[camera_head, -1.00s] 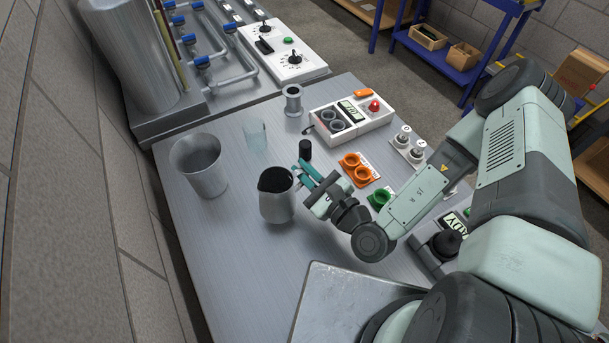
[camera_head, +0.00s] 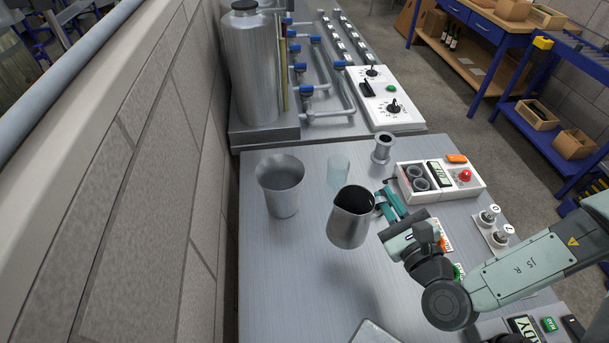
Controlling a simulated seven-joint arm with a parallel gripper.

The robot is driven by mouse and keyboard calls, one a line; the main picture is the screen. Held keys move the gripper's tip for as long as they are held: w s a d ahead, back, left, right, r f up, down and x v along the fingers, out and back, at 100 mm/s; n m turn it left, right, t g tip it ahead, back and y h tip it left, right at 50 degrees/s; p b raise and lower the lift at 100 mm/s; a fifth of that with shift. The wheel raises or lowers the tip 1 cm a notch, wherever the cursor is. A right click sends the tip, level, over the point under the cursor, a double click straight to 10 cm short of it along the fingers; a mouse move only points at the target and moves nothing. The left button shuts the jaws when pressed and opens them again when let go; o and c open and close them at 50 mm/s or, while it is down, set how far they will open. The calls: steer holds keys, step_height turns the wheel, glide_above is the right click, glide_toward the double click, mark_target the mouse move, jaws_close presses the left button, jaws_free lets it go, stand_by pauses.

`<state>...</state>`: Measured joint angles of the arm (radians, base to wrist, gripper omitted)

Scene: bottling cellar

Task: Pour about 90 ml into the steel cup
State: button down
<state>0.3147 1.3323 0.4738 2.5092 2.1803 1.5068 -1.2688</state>
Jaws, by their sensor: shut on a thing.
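A steel cup (camera_head: 281,190), wide-mouthed and empty-looking from here, stands upright on the left of the metal table. My gripper (camera_head: 389,204) is shut on a steel pitcher (camera_head: 347,226), its teal fingers at the pitcher's right side. The pitcher is to the right of the cup and nearer to me, apart from it. It looks roughly upright and seems raised, with a soft shadow on the table below it. Its inside is dark; I cannot tell the liquid level. No stream shows at its rim.
A clear glass (camera_head: 339,169) stands between cup and pitcher, further back. A steel flanged cylinder (camera_head: 382,148) and a white device with a red button (camera_head: 466,176) are behind. A brick wall (camera_head: 180,200) runs along the left. The table's front left is clear.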

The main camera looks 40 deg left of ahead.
steer(key=w+d+r+m+t+h, duration=0.3)
steer(key=w+d+r, duration=1.3)
steer(key=r, duration=0.3)
steer(key=w+a+f+n+g+y, duration=0.2)
steer(key=w+a+f+n+g, duration=0.15)
steer(key=a, duration=0.65)
steer(key=w+a+f+n+g+y, duration=0.2)
steer(key=w+a+f+g+y, duration=0.15)
steer(key=a, duration=0.55)
steer(key=s+a+f+n+g, duration=0.2)
steer(key=a+f, duration=0.4)
steer(key=a, duration=0.3)
steer(key=s+a+f+n+g, duration=0.2)
steer(key=a+f, duration=0.4)
steer(key=a, duration=0.4)
steer(key=shift+s+f+g+y, duration=0.15)
steer(key=shift+s+g+y, duration=0.25)
steer(key=shift+s, duration=0.1)
steer(key=shift+n, duration=0.25)
